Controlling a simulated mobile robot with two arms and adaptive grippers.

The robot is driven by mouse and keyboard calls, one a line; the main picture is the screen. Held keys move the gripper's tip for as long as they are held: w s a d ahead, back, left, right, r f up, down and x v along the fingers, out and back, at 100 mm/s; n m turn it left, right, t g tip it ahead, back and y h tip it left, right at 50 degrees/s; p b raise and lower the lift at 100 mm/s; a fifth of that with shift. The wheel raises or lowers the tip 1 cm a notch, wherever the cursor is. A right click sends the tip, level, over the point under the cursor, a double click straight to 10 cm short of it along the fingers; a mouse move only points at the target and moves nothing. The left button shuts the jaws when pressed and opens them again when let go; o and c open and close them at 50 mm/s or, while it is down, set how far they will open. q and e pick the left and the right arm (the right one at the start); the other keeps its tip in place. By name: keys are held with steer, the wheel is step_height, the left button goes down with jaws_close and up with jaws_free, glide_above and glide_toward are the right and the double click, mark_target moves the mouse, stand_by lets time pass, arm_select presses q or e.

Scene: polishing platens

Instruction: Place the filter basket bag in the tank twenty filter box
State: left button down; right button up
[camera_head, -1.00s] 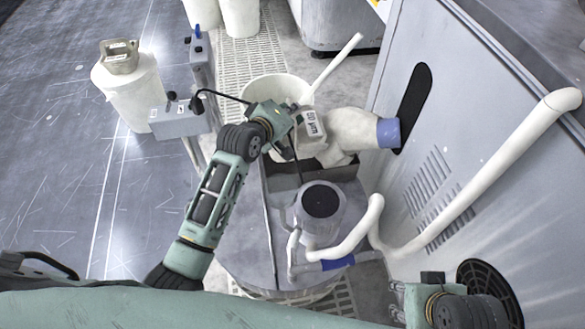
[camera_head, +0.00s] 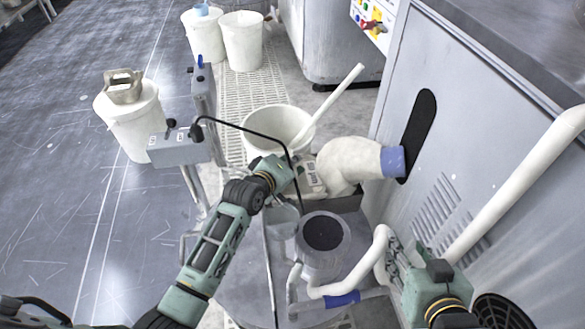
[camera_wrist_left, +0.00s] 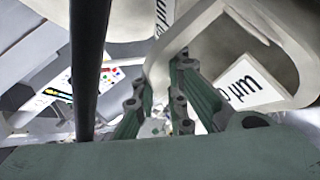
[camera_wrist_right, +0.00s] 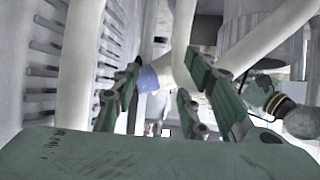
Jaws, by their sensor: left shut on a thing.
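The filter basket bag (camera_head: 309,179) is beige with a white label ending in "µm". It hangs from my left gripper (camera_head: 290,173) over a grey metal tank box (camera_head: 349,204). In the left wrist view, the left fingers (camera_wrist_left: 165,95) are shut on the bag's pale handle loop (camera_wrist_left: 215,40), and the label shows behind it. Arm and bag hide much of the box's opening, so I cannot tell how deep the bag sits. My right gripper (camera_head: 435,268) is empty beside the white hose; its fingers (camera_wrist_right: 165,95) are apart in the right wrist view.
A wide cream elbow pipe (camera_head: 345,165) with a blue cuff enters the machine cabinet (camera_head: 455,130) beside the bag. A pump (camera_head: 322,250) and white hose (camera_head: 365,262) stand in front. A thin black cable arches over the box. A white bucket (camera_head: 262,128) stands behind.

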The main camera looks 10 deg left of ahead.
arm_select(q)
steer(key=shift+f, duration=0.6)
arm_select(e)
steer(key=shift+w+a+r+t+y, duration=0.2)
steer(key=shift+w+r+t, duration=0.25)
steer(key=shift+r, duration=0.25)
steer(key=shift+w+a+r+t+y, duration=0.1)
steer(key=shift+w+a+r+t, duration=0.1)
steer(key=shift+w+r+t, duration=0.35)
arm_select(q)
steer(key=shift+f, duration=0.15)
arm_select(e)
steer(key=shift+s+r, duration=0.1)
arm_select(q)
steer(key=c, duration=1.8)
jaws_free()
steer(key=shift+o, duration=0.2)
